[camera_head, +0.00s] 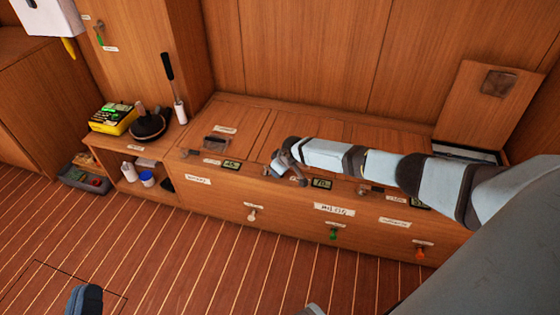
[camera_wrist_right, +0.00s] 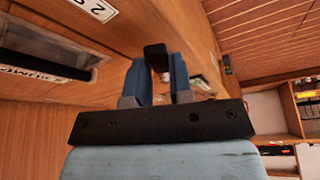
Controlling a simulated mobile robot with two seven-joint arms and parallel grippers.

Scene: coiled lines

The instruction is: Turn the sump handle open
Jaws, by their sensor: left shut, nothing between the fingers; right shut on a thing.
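My right arm reaches from the right to the front edge of the long wooden bench (camera_head: 285,232). Its gripper (camera_head: 280,164) is at that edge, near a small dark display. In the right wrist view, the blue fingers of my right gripper (camera_wrist_right: 160,80) are shut on a dark handle (camera_wrist_right: 156,52). I cannot read a label that tells whether this is the sump handle. White (camera_head: 252,215), green (camera_head: 333,233) and orange (camera_head: 420,252) handles sit on the bench's front face under small labels. My left gripper (camera_head: 86,300) is shut and empty at bottom left, over the floor.
A raised lid (camera_head: 486,112) stands at the bench's right end. A black pan (camera_head: 149,126) and a yellow box (camera_head: 112,118) sit on the shelf unit at left. A grey bin (camera_head: 84,181) is on the floor. The striped floor before the bench is clear.

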